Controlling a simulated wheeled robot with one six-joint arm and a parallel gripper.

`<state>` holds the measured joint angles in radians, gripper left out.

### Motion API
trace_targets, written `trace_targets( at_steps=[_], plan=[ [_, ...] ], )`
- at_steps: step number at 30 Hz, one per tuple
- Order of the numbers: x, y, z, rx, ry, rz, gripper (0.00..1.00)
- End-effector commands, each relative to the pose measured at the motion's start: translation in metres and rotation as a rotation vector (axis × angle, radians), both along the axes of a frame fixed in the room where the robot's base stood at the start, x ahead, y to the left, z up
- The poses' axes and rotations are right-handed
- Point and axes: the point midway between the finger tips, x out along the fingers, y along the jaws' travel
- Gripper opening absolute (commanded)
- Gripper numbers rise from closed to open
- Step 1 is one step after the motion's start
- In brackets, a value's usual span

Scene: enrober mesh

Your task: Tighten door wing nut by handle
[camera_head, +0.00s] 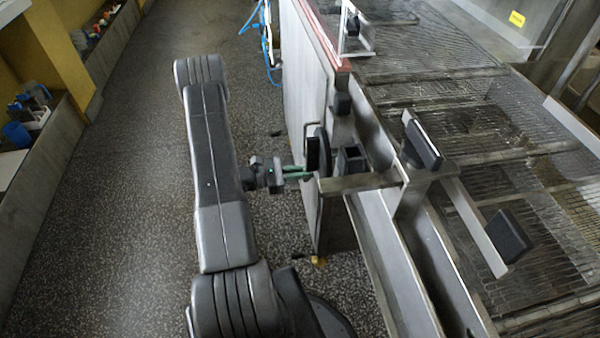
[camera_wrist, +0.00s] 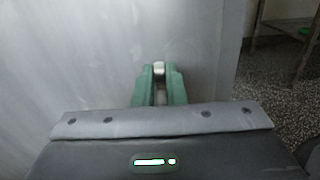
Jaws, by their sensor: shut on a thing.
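My gripper (camera_head: 304,173) reaches right from my arm to the machine's side, beside the upright grey door panel (camera_head: 303,95). In the wrist view its two green fingers (camera_wrist: 160,72) are shut on a small pale metal piece, which looks like the wing nut's handle (camera_wrist: 159,67). Only its tip shows above and between the fingers; the rest is hidden. The smooth grey door face fills the background behind the fingers. In the head view the wing nut is too small and covered to make out.
A dark oval part (camera_head: 318,150) and a metal bracket (camera_head: 358,182) stand close to the fingers. The machine's wire mesh belt (camera_head: 430,85) lies to the right. Blue hoses (camera_head: 268,45) hang behind. The speckled floor (camera_head: 110,220) on the left is clear.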

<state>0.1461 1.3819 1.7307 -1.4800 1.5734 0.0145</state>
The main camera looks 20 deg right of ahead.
Motion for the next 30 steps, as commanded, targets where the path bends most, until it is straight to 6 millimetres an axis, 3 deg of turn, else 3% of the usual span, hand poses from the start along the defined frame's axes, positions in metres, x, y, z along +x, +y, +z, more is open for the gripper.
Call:
trace_targets(
  at_steps=[8, 30],
  plan=[
    [-0.003, 0.001, -0.005, -0.042, -0.172, 0.000, 0.00],
    [-0.014, 0.003, -0.015, -0.205, -0.852, -0.001, 0.00]
  ],
)
